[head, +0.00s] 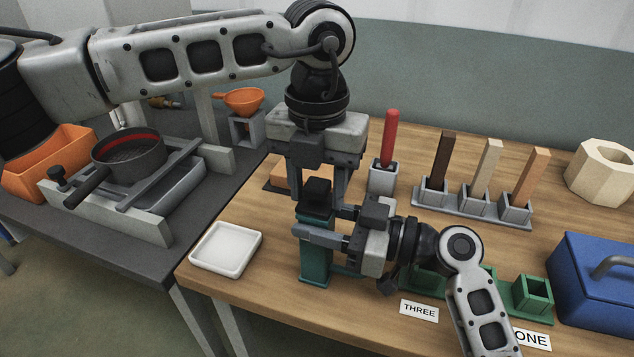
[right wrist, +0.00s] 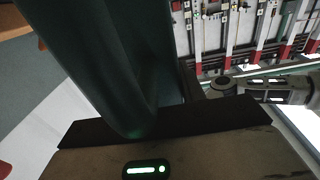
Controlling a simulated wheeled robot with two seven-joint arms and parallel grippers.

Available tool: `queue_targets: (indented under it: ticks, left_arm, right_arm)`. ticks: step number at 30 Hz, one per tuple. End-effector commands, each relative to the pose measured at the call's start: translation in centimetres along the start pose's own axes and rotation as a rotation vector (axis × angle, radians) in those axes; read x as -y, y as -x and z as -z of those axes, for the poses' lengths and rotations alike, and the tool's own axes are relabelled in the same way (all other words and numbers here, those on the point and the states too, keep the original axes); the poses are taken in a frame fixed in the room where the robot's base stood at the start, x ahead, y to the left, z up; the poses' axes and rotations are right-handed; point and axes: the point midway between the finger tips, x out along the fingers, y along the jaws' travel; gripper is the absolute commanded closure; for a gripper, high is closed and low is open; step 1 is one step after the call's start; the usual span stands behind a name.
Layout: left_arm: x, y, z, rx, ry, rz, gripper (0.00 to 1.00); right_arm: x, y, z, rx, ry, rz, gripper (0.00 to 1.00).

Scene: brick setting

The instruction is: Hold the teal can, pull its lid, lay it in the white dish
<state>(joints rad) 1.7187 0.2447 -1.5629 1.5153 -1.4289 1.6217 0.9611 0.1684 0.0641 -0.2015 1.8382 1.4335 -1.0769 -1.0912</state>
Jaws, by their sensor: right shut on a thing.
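The teal can (head: 316,266) stands upright near the front edge of the wooden table. A dark knob (head: 317,187) tops its lid. My right gripper (head: 325,238) comes in from the right and is shut on the can's body; in the right wrist view the can (right wrist: 115,60) fills the space at the jaws. My left gripper (head: 318,190) points down from above, its fingers apart on either side of the knob. Whether they touch the knob is hard to see. The white dish (head: 226,268) lies empty to the left of the can.
A grey bench at left holds a pan (head: 130,155), an orange bin (head: 45,165) and an orange funnel (head: 243,99). Behind the grippers stand a red stick (head: 390,137) and a rack (head: 474,207) of wooden bars. A blue box (head: 590,280) is at right.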

Motion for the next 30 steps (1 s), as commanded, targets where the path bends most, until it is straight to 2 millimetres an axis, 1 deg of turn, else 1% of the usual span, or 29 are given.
queue_targets:
  ticks: [20, 30]
  left_arm:
    - [-0.1, 0.1, 0.0, 0.001, 0.001, -0.002, 0.85]
    - [0.0, 1.1, -0.1, 0.002, 0.001, -0.002, 0.85]
  right_arm:
    - [0.0, 0.0, 0.0, 0.001, 0.000, -0.001, 1.00]
    - [0.0, 0.0, 0.0, 0.001, 0.000, -0.001, 1.00]
